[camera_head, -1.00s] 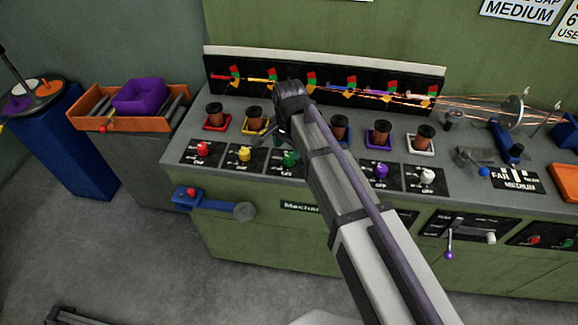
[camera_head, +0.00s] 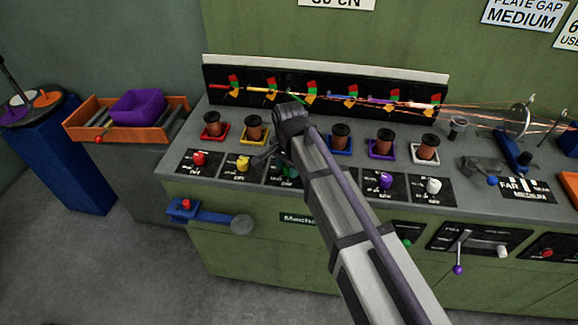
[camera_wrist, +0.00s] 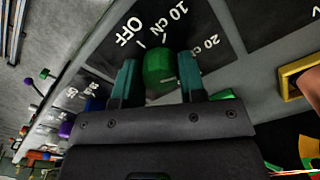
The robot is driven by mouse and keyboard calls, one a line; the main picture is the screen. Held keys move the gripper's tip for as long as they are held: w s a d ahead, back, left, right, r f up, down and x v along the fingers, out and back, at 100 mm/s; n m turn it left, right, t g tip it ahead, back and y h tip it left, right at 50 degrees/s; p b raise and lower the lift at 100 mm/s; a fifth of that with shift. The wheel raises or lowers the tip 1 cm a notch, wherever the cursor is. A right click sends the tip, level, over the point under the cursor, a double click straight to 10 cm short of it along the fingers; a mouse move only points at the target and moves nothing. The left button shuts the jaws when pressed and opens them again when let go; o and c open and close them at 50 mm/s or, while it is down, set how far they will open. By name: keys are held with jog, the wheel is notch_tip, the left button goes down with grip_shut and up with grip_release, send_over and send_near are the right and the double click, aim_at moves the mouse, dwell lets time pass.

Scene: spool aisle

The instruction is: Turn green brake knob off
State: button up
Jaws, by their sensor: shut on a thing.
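The green brake knob (camera_wrist: 158,72) shows in the wrist view on a black dial plate (camera_wrist: 128,42) marked OFF, 10 cN and 20 cN. My gripper (camera_wrist: 157,63) has its two teal fingers on either side of the knob, shut on it. Which mark the knob points at is unclear. In the head view my arm covers most of the green knob (camera_head: 289,171), and the fingers are hard to make out.
The red knob (camera_head: 199,158) and yellow knob (camera_head: 243,163) are left of the green one; purple (camera_head: 386,181) and white (camera_head: 433,186) knobs are right. Copper spools (camera_head: 341,137) stand behind the knobs. A blue lever (camera_head: 212,214) sticks out from the front.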

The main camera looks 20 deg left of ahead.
jog(key=shift+n, duration=0.3)
jog(key=n, duration=0.4)
jog(key=shift+n, duration=0.3)
jog(key=n, duration=1.6)
jog(key=shift+n, duration=0.3)
jog(key=shift+d, duration=0.1)
